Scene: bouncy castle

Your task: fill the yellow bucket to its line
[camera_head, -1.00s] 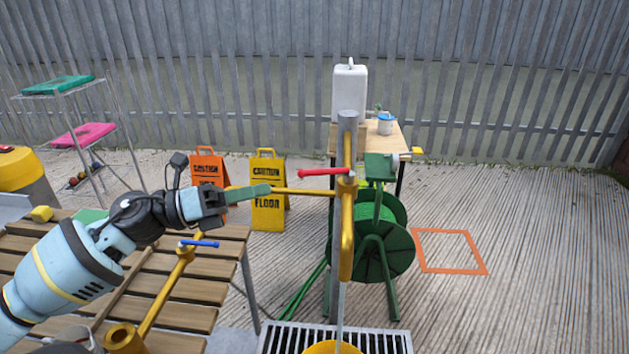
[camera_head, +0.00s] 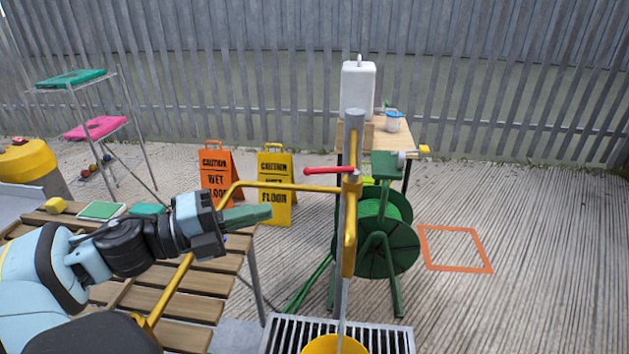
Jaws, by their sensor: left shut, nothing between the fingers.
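The yellow bucket (camera_head: 335,345) shows only its rim at the bottom edge, standing on a metal drain grate (camera_head: 290,335). A yellow tap pipe on a grey post (camera_head: 353,190) stands above it, with a red lever (camera_head: 329,170) pointing left. A thin pale stream (camera_head: 343,308) runs from the spout down into the bucket. The water level and the line are out of view. My left gripper (camera_head: 262,215) is shut and empty, left of the post and below the yellow pipe arm, apart from the lever. My right gripper is out of view.
A slatted wooden table (camera_head: 190,305) lies under my left arm. A green hose reel (camera_head: 375,235) stands right behind the tap. Orange (camera_head: 215,170) and yellow (camera_head: 277,185) caution signs stand behind. An orange square (camera_head: 455,250) marks clear floor at right.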

